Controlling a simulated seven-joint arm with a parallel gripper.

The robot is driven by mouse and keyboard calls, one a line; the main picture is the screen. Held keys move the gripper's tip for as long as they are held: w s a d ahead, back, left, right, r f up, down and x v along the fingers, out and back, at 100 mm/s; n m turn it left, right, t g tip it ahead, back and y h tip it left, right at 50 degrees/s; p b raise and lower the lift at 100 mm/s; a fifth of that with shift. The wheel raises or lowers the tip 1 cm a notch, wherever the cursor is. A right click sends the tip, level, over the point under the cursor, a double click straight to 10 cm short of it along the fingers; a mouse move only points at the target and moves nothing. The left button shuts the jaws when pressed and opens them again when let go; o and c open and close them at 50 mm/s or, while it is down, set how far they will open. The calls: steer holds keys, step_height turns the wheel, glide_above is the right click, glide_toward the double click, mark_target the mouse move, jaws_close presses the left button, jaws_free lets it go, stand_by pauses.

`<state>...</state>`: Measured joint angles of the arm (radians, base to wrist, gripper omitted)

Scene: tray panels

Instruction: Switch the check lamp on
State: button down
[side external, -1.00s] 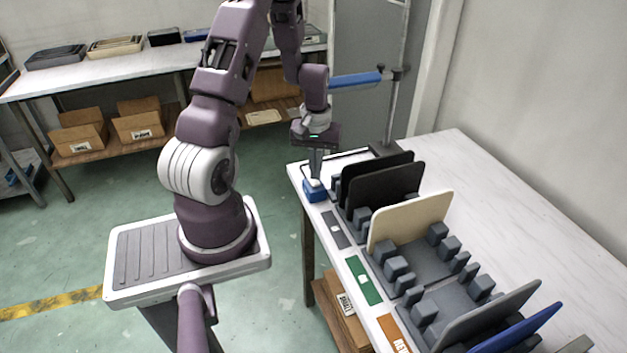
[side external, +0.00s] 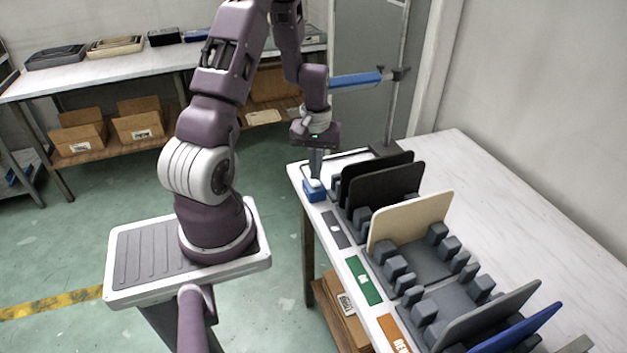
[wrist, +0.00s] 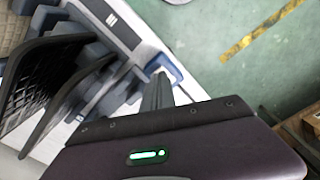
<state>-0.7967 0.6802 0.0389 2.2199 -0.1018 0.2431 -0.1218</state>
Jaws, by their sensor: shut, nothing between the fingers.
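A small blue box with a white top (side external: 313,192) sits at the near left corner of the white table and looks like a switch. It also shows in the wrist view (wrist: 163,67). My gripper (side external: 316,178) points down over it, shut and empty. Its fingertips are at the white top; I cannot tell whether they touch it. In the wrist view the fingers (wrist: 158,84) end beside the white top. A blue bar (side external: 355,80) on an upright post at the table's back looks like the lamp. I see no clear glow from it.
Black panels (side external: 385,185), a cream panel (side external: 410,220), a grey panel (side external: 490,315) and a blue panel (side external: 520,330) stand in slotted dark holders along the table. Coloured labels, including a green one (side external: 363,281), line the front edge. The table's right part (side external: 520,215) is clear.

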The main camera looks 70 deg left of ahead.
mark_target(316, 183)
steer(key=shift+f, duration=0.9)
stand_by(0.7)
steer(key=shift+r, duration=3.5)
steer(key=shift+r, duration=0.1)
steer(key=d+r+m+t, duration=0.3)
steer(key=d+r+m, duration=0.3)
steer(key=d+r, duration=0.9)
steer(key=s+d+r+m+t, duration=0.2)
steer(key=s+d+r+m, duration=0.3)
steer(key=s+d, duration=0.5)
steer(key=shift+s+r+m+t, duration=0.3)
steer(key=shift+m, duration=0.2)
